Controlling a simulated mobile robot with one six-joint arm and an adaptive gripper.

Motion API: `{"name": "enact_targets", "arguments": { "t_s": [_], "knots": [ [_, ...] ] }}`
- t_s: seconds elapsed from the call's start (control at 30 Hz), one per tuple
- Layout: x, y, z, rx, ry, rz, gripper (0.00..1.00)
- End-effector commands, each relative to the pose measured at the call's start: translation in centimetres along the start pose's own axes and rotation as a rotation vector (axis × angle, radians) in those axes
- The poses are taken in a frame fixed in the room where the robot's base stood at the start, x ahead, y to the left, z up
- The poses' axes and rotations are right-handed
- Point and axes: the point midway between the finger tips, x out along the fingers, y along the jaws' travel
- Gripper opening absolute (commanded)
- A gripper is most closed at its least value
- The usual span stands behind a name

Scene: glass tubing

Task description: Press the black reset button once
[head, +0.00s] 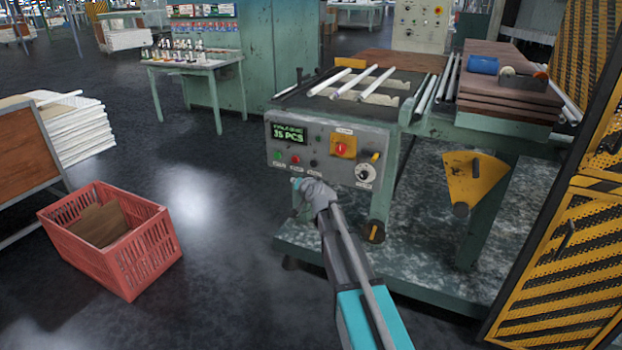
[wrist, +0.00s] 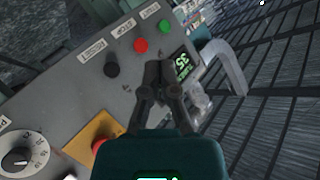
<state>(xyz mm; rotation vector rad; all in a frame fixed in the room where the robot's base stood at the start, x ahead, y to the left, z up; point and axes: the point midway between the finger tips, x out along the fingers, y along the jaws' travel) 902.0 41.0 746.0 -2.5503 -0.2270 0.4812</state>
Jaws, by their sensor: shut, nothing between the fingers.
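The black button (head: 314,163) is on the grey front panel (head: 320,135) of the machine, right of a red button (head: 295,160) and a green button (head: 277,155). In the wrist view the black button (wrist: 111,69) shows unobstructed, left of my fingertips. My gripper (wrist: 157,70) is shut and empty. Its tips show in front of the panel, between the row of buttons and the display; I cannot tell the exact gap. In the head view my gripper (head: 299,186) is at the panel's lower edge, below the buttons.
A red stop button (head: 343,147) on a yellow plate and a dial (head: 365,173) sit right of the black button. The green-lit display (head: 289,134) reads 35 PCS. A red crate (head: 150,250) stands on the floor at left. Open floor lies between crate and machine.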

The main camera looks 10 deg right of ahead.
Motion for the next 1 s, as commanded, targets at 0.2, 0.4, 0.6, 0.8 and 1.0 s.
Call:
{"name": "enact_targets", "arguments": {
  "t_s": [0.2, 0.4, 0.6, 0.8, 1.0],
  "knots": [
    [3.1, 2.2, -0.1, 0.055, 0.128, -0.003, 0.0],
    [3.8, 2.7, -0.7, 0.077, 0.179, -0.002, 0.0],
    [3.8, 2.6, -0.8, 0.08, 0.186, -0.002, 0.0],
    [3.8, 2.6, -0.8, 0.079, 0.184, -0.002, 0.0],
    [4.1, 2.8, -1.0, 0.08, 0.184, -0.002, 0.0]
  ]
}}
